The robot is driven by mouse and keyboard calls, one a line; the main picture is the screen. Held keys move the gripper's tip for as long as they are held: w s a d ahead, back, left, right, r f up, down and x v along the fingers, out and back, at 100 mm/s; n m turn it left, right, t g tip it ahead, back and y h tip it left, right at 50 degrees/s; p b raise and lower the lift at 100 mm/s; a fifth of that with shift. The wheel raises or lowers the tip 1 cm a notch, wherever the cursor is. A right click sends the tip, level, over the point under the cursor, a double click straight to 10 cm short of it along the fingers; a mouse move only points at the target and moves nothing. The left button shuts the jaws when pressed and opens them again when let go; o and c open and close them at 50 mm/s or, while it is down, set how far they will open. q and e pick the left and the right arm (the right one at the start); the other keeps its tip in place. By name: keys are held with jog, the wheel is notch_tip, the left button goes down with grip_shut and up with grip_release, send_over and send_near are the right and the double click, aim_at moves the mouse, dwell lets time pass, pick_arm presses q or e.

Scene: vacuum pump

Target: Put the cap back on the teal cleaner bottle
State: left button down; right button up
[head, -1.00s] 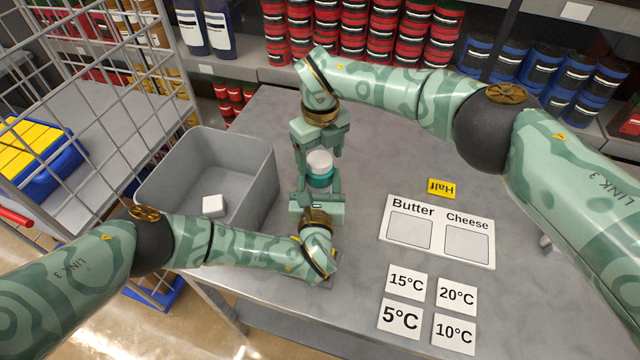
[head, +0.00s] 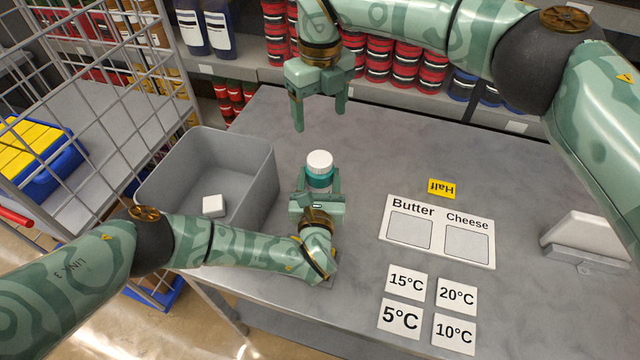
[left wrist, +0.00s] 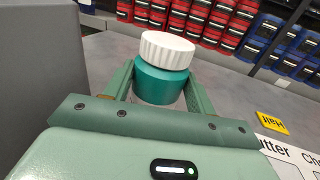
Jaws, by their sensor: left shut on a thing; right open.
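The teal cleaner bottle (head: 319,181) stands on the grey table, and it fills the middle of the left wrist view (left wrist: 158,85). The white ribbed cap (head: 319,161) sits on top of the bottle. In the left wrist view the cap (left wrist: 167,50) looks slightly tilted; I cannot tell whether it is fully threaded. My left gripper (head: 320,184) is shut on the bottle, one finger on each side. My right gripper (head: 321,118) is open and empty, raised above and behind the bottle, apart from the cap.
A grey bin (head: 262,165) with a white block (head: 214,206) inside stands left of the bottle. A Butter/Cheese board (head: 438,262), a yellow Half tag (head: 441,188) and several temperature cards (head: 407,282) lie to the right. A wire cage (head: 110,110) stands at the left.

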pick_arm(q)
jog(key=shift+c, duration=2.1)
grip_release()
jog(key=s, duration=0.5)
jog(key=s+p, duration=0.1)
jog(key=s, duration=0.5)
jog(key=s+a+p, duration=0.1)
jog(key=s, duration=0.4)
jog(key=shift+s, duration=0.15)
